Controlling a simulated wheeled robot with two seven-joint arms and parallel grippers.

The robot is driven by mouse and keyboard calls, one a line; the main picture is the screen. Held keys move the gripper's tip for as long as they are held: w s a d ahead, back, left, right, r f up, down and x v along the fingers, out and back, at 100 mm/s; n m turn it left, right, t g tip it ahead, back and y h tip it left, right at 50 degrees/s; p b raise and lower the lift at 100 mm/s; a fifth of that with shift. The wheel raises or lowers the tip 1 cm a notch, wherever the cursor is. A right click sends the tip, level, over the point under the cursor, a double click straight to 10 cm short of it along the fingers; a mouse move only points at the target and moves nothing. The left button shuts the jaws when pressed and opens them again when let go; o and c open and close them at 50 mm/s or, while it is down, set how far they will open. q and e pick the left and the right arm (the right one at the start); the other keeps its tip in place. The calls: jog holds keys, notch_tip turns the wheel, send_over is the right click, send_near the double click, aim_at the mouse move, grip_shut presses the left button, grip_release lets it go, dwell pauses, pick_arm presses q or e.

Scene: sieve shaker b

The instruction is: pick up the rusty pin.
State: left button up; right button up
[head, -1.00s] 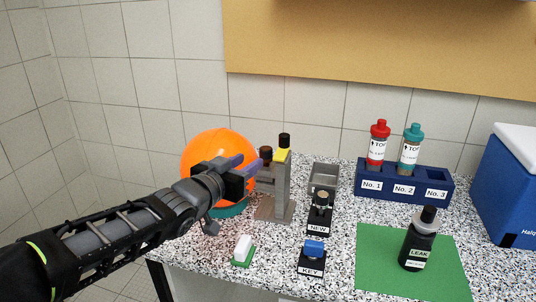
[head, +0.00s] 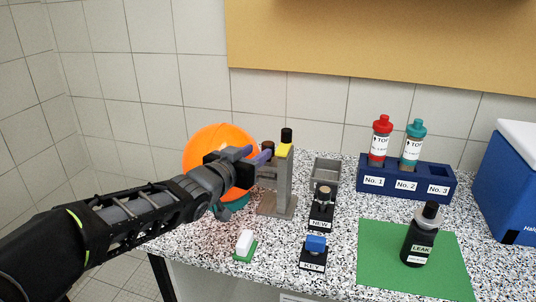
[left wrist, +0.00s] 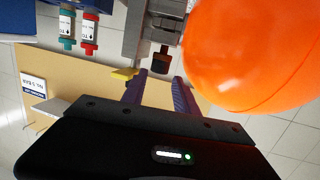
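The rusty pin (head: 267,145) is a short brown cylinder at the upper left of a grey metal stand (head: 280,185). In the left wrist view the brown pin (left wrist: 161,59) juts from the grey block, just beyond and between my finger ends. My left gripper (head: 261,153) is at the stand's upper left, beside the pin. Its two purple fingers are apart, and the left wrist view shows the open gap (left wrist: 159,82) with nothing clamped. The fingers partly cover the pin's lower part in the head view. My right gripper is not in view.
An orange ball-like object (head: 207,147) is close behind my left gripper. The stand has a black knob (head: 286,135) over a yellow part. A grey tray (head: 325,172), NEW holder (head: 321,223), KEY holder (head: 313,265), blue bottle rack (head: 375,190) and black LEAK bottle (head: 420,250) stand to the right.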

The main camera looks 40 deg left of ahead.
aim_at(265, 146)
pick_arm(q)
jog(key=x, duration=0.4)
jog(key=shift+w, duration=0.35)
jog(key=shift+c, duration=0.4)
grip_shut()
